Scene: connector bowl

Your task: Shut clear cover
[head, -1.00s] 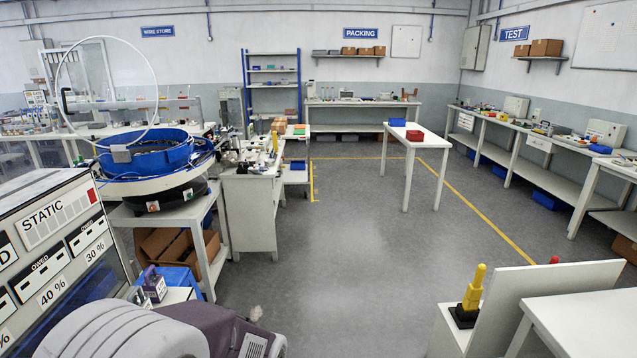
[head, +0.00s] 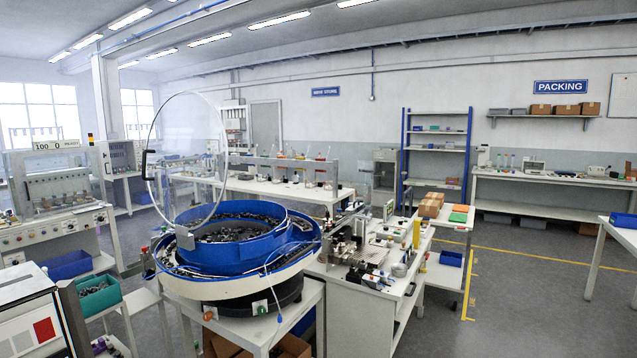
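The clear cover (head: 190,158) is a round transparent disc with a pale rim. It stands raised, nearly upright, at the left back side of the blue bowl (head: 228,238). A dark handle (head: 148,165) sits on its left edge, and a grey hinge block (head: 186,238) is at its foot. The bowl is open on top and holds many small dark parts. Neither of my grippers shows in the head view.
A white bench (head: 375,290) with small machinery adjoins the bowl's right side. A green bin (head: 98,296) of dark parts and a blue bin (head: 68,264) stand at the left. A panelled cabinet (head: 35,318) fills the near left corner. Grey floor (head: 520,310) is clear at the right.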

